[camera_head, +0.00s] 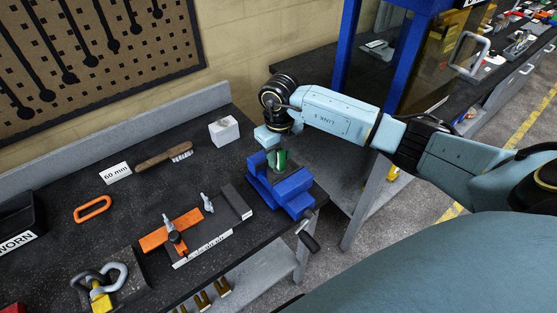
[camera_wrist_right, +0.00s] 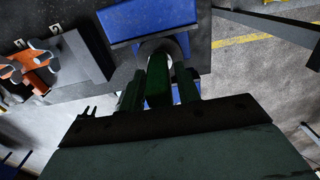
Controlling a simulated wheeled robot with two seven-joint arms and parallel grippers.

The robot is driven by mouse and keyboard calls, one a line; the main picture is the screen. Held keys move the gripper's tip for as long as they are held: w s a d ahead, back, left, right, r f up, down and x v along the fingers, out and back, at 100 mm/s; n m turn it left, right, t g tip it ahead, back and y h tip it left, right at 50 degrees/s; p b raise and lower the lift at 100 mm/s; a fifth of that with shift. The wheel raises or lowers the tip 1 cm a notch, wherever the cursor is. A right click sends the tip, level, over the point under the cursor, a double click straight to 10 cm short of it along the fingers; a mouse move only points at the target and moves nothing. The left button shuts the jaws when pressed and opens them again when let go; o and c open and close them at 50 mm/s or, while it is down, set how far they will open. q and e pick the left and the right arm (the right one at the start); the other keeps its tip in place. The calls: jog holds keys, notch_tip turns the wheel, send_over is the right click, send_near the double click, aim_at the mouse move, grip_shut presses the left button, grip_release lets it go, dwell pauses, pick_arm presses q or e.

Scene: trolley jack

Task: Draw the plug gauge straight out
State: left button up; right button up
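The plug gauge shows as a green handle (camera_head: 281,159) standing in the blue vise (camera_head: 285,190) on the bench. In the right wrist view the green handle (camera_wrist_right: 158,80) lies between the fingers, and a grey round part (camera_wrist_right: 158,46) sits at its far end by the blue vise (camera_wrist_right: 150,18). My right gripper (camera_wrist_right: 160,88) is around the handle, with narrow gaps seemingly showing on both sides, so it looks open. In the head view the right gripper (camera_head: 273,142) is just above the vise. How deep the gauge sits is hidden. My left gripper is not in view.
An orange clamp fixture (camera_head: 170,230) stands left of the vise. A blue-framed cabinet (camera_head: 345,45) stands behind my right arm. The vise handle (camera_head: 308,237) overhangs the bench front.

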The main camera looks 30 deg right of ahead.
grip_shut()
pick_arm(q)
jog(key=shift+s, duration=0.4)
pick_arm(e)
jog(key=shift+r, duration=0.1)
